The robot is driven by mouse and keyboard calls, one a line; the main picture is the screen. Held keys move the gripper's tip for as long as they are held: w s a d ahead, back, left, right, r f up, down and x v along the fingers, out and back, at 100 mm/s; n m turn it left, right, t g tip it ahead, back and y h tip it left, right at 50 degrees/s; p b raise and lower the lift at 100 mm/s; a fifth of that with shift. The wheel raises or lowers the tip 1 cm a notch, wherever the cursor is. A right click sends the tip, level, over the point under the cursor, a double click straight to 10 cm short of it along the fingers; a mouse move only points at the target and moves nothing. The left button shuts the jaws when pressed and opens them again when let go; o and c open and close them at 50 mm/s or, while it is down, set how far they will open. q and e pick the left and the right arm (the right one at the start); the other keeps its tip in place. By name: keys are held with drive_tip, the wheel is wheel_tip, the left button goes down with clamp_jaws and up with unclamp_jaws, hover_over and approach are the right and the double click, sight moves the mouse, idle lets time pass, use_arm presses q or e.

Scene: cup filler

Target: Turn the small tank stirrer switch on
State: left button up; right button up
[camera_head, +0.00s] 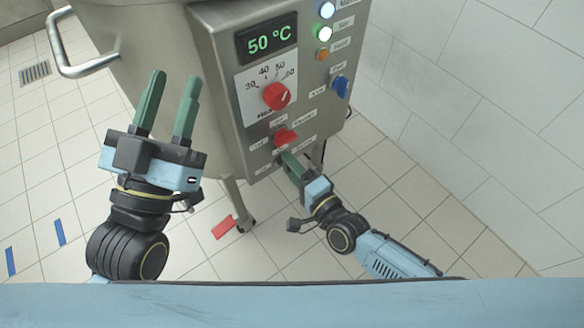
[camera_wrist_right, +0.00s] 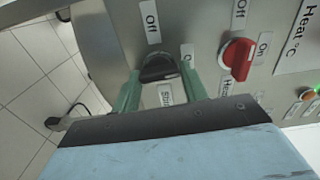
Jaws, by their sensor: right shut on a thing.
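The stirrer switch is a black knob (camera_wrist_right: 158,68) low on the steel tank's control panel. In the right wrist view an "Off" label is above it, a partly hidden label is to its right and a label beginning "Stir" is below. My right gripper (camera_head: 288,157) is shut on this knob, with one green finger on each side (camera_wrist_right: 160,85). In the head view the fingers mostly hide it. The stir lamp (camera_head: 324,33) glows pale green. My left gripper (camera_head: 175,78) is open and empty, with its fingers pointing up in front of the tank.
A red heat switch (camera_head: 285,138) sits close to my right fingers. Above are a red temperature dial (camera_head: 277,96), a display (camera_head: 266,40) reading 50 °C and a blue knob (camera_head: 341,86). A tank handle (camera_head: 75,70) sticks out left. The tiled floor (camera_head: 440,225) at right is clear.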

use_arm(q)
drive_tip(key=shift+s+r, duration=0.1)
use_arm(e)
drive_tip(key=shift+m, duration=0.4)
drive_tip(key=o, duration=1)
use_arm(q)
wheel_tip(320, 180, down, 13)
drive_tip(key=a+g+y+p, duration=0.2)
drive_tip(key=g+y+p, duration=0.1)
drive_tip(key=g, duration=0.5)
drive_tip(key=shift+w+r+g, duration=0.15)
drive_tip(key=shift+w+g, duration=0.15)
drive_tip(key=shift+w, duration=0.05)
use_arm(e)
drive_tip(key=shift+v, duration=6.75)
